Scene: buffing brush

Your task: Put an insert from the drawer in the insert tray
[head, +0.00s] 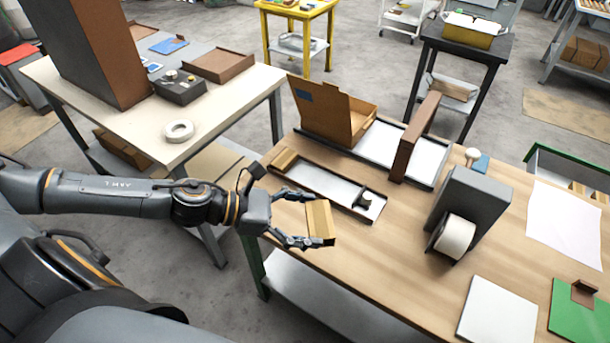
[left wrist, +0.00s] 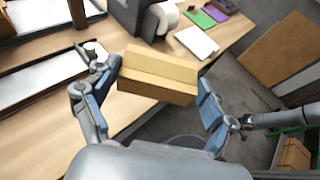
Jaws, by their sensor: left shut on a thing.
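My left gripper (head: 299,218) is shut on a tan block-shaped insert (head: 321,222), held at the near edge of the wooden table. In the left wrist view the insert (left wrist: 157,76) shows a stepped top and sits between the two fingers (left wrist: 158,92). A long, narrow tray with a dark rim and pale floor (head: 325,186), likely the insert tray, lies just beyond the gripper. A similar tan block (head: 285,160) is at its left end and a small dark fitting (head: 366,200) at its right end. I cannot make out the drawer.
An open brown carton (head: 332,110) and a brown upright panel (head: 416,137) stand behind the tray. A grey dispenser with a white roll (head: 455,237) stands to the right. A white pad (head: 497,310) lies at the front. Bare wood lies between tray and pad.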

